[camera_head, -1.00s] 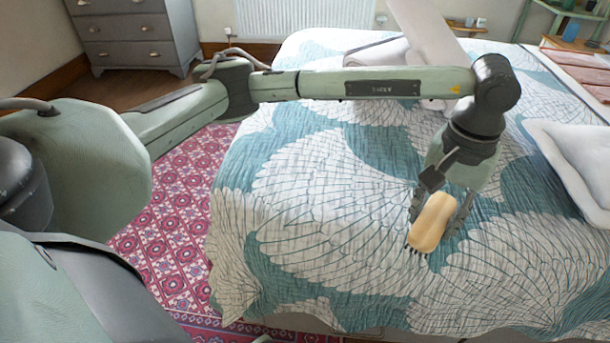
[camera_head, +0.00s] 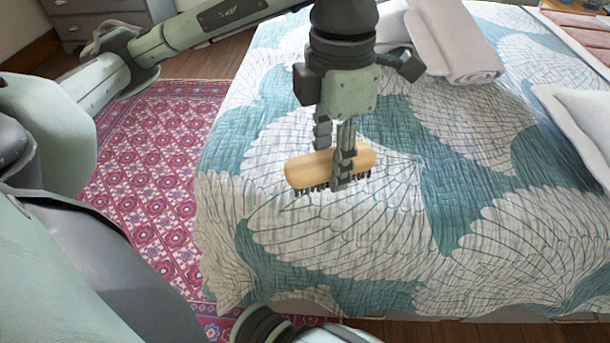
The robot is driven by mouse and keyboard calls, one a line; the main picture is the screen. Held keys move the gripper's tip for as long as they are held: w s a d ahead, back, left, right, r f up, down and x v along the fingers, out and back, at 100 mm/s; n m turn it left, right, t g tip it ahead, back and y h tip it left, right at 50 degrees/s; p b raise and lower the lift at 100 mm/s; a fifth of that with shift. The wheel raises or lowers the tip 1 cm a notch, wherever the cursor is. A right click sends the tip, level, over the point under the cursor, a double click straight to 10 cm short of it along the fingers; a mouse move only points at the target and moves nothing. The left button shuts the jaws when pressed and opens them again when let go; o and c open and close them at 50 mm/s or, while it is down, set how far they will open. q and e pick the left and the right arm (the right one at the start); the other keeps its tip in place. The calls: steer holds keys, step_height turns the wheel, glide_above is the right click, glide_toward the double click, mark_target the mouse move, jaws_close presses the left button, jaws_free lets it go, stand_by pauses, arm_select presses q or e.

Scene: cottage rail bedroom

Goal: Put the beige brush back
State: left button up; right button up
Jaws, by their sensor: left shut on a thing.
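The beige brush (camera_head: 305,171) has a smooth rounded back and dark bristles facing down. My left gripper (camera_head: 335,162) is shut on it near its middle, with the fingers pointing down. The brush lies roughly crosswise in the picture, over the near left part of the bed (camera_head: 400,270). I cannot tell whether the bristles touch the quilt or hang just above it. My right gripper is not in view.
A rolled grey-white blanket (camera_head: 455,45) lies on the far part of the bed. A white pillow (camera_head: 580,125) is at the right. A pink patterned rug (camera_head: 150,190) covers the floor at the left. A grey dresser (camera_head: 95,12) stands behind it. The quilt's middle is clear.

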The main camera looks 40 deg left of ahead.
mark_target(294, 164)
arm_select(q)
steer(key=s+a+n, duration=0.1)
steer(key=n, duration=0.1)
steer(key=s+a+n, duration=0.1)
steer(key=n, duration=0.1)
steer(key=s+a+n, duration=0.1)
steer(key=n, duration=0.1)
steer(key=shift+r+n+b, duration=0.15)
steer(key=shift+n+b, duration=0.15)
steer(key=shift+n, duration=0.1)
steer(key=shift+s+a+n, duration=0.25)
steer(key=shift+s+n, duration=0.1)
steer(key=shift+n, duration=0.45)
steer(key=w+a+f, duration=0.1)
steer(key=w+f, duration=0.1)
steer(key=w, duration=0.1)
steer(key=w+a+f, duration=0.2)
steer(key=w, duration=0.1)
steer(key=w+a+f, duration=0.2)
steer(key=w, duration=0.2)
steer(key=shift+a+f+b, duration=0.25)
steer(key=shift+f+b, duration=0.1)
steer(key=shift+f, duration=0.05)
step_height(294, 164, down, 4)
steer(key=shift+r, duration=0.25)
steer(key=shift+f, duration=0.3)
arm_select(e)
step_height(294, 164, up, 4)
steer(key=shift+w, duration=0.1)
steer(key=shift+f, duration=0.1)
